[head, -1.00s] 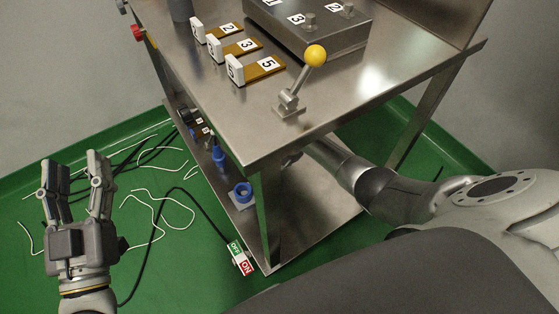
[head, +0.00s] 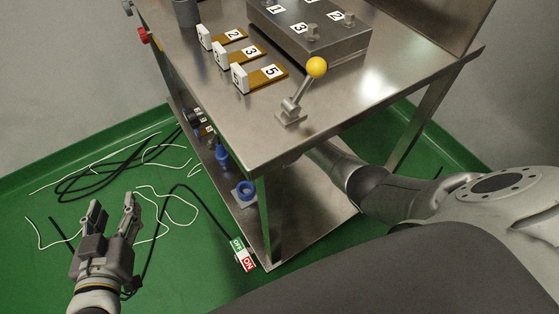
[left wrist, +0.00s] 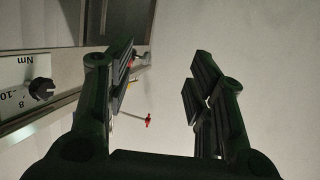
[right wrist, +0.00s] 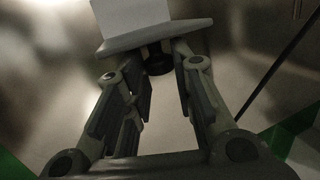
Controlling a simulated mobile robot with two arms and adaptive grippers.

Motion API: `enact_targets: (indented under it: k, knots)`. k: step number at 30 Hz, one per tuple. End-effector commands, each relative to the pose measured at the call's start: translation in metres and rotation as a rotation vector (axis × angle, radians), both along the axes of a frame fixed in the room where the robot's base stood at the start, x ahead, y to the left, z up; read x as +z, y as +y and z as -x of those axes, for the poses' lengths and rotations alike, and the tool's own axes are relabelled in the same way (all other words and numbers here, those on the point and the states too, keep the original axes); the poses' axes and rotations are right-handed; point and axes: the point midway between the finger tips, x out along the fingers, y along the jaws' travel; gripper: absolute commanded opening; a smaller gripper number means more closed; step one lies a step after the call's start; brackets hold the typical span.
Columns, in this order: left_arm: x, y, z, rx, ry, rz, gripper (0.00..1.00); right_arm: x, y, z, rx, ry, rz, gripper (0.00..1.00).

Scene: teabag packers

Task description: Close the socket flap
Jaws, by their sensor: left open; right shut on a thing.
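A blue round socket (head: 245,190) sits on a pale base at the near left edge of the cart's lower shelf. I cannot make out its flap's position at this size. A blue plug-like part (head: 222,157) stands farther back. My left gripper (head: 113,205) is open and empty over the green floor, left of the cart; its parted fingers also show in the left wrist view (left wrist: 160,55). My right arm reaches under the tabletop, which hides its gripper in the head view. In the right wrist view my right gripper (right wrist: 155,68) is shut on a dark part (right wrist: 158,62) below a pale plate.
The steel tabletop (head: 350,120) overhangs the lower shelf (head: 320,215). A yellow-knobbed lever (head: 317,67) stands near its front edge. An ON/OFF switch box (head: 243,255) is by the shelf's front corner. Loose cables (head: 165,205) lie on the floor at left.

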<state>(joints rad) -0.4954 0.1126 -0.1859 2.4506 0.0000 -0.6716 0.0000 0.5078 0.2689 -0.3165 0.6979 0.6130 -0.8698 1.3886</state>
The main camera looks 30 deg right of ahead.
Motion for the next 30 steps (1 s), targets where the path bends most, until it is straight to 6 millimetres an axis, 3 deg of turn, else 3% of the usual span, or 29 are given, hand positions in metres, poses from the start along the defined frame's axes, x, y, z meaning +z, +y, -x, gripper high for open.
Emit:
enact_targets:
  k: [1, 17, 30]
  knots:
    - [-0.003, 0.001, 0.002, 0.002, 0.022, -0.006, 0.49, 0.0, 0.008, 0.001, 0.002, 0.005, -0.014, 0.0]
    - [-0.045, 0.015, 0.031, 0.019, 0.281, -0.066, 0.49, 0.005, 0.016, 0.002, 0.002, 0.007, -0.014, 0.0]
    - [-0.08, 0.031, 0.075, 0.038, 0.547, -0.126, 0.49, 0.011, 0.025, 0.003, 0.001, 0.006, -0.013, 0.0]
